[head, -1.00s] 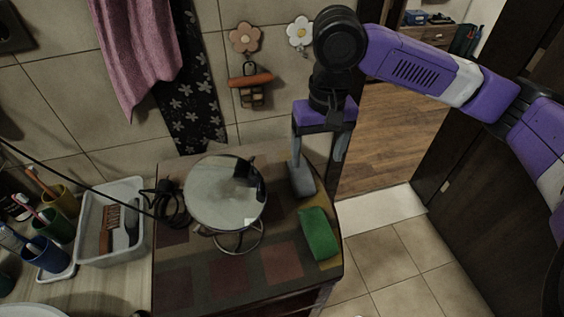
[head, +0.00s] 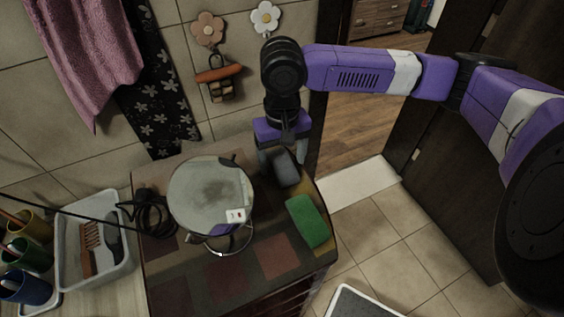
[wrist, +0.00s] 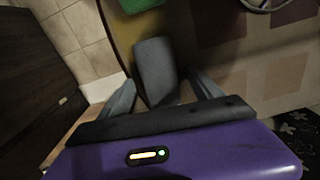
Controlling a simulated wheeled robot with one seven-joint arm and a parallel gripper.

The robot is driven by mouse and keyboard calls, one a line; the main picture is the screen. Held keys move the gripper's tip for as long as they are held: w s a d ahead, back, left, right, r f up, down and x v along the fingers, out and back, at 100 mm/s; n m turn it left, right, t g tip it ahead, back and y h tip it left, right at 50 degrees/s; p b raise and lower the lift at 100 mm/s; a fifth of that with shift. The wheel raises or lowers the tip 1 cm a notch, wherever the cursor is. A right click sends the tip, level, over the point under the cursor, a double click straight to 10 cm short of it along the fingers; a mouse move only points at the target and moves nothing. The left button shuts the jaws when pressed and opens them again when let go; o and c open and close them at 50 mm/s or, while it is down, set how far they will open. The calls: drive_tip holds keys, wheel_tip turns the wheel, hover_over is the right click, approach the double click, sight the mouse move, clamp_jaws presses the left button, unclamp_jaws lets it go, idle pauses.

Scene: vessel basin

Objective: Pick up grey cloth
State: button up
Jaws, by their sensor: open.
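The grey cloth (head: 287,168) looks like a small folded dark-grey block lying near the back right edge of the cabinet top (head: 175,295). It also shows in the wrist view (wrist: 155,68), beyond the gripper's palm. My gripper (head: 281,158) points down over the cloth's back end. In the wrist view my gripper (wrist: 163,90) is open, with one finger to the left and one to the right of the cloth's near end. The cloth lies between them, not visibly gripped. I cannot tell whether a finger touches it.
A green sponge (head: 308,221) lies just in front of the cloth. A round mirror (head: 208,195) on a wire stand is to its left, with black cable (head: 152,212) beyond. A white bin (head: 70,240) is farther left. The tiled wall is close behind; open floor lies right.

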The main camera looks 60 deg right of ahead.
sight(282, 161)
drive_tip(key=c, duration=1.4)
wheel_tip(282, 161, up, 20)
